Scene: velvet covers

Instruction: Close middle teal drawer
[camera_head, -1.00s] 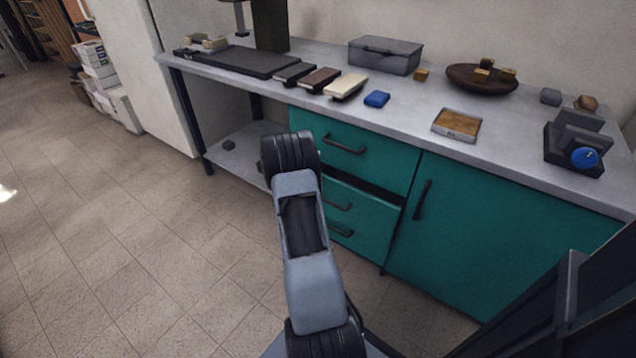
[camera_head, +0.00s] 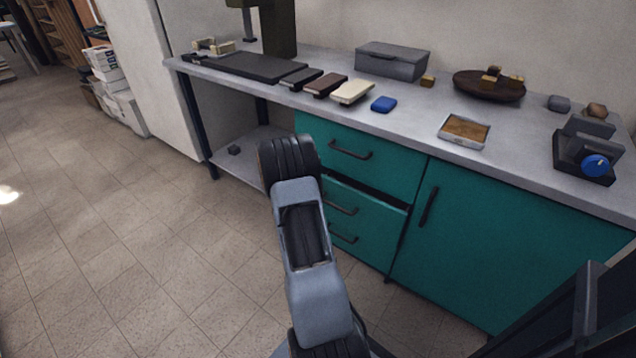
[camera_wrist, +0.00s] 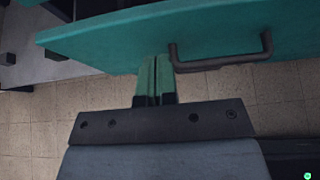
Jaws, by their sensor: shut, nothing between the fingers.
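The teal cabinet has a stack of drawers at its left. The middle teal drawer (camera_head: 376,213) stands slightly out, with a dark gap along its top edge, below the top drawer (camera_head: 385,166). Its dark bar handle (camera_head: 341,208) shows just right of my arm. In the wrist view a teal drawer front (camera_wrist: 200,32) with a dark handle (camera_wrist: 222,62) fills the top. My gripper (camera_wrist: 156,66) is shut and empty, its tips at the lower edge of that front, left of the handle. I cannot tell whether they touch. In the head view my arm hides the gripper.
The bottom drawer (camera_head: 365,246) lies below, and a teal door (camera_head: 480,235) is to the right. The grey worktop (camera_head: 410,122) above carries boxes, a round wooden tray (camera_head: 488,90) and small items. An open lower shelf (camera_head: 250,150) is at left. The tiled floor on the left is clear.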

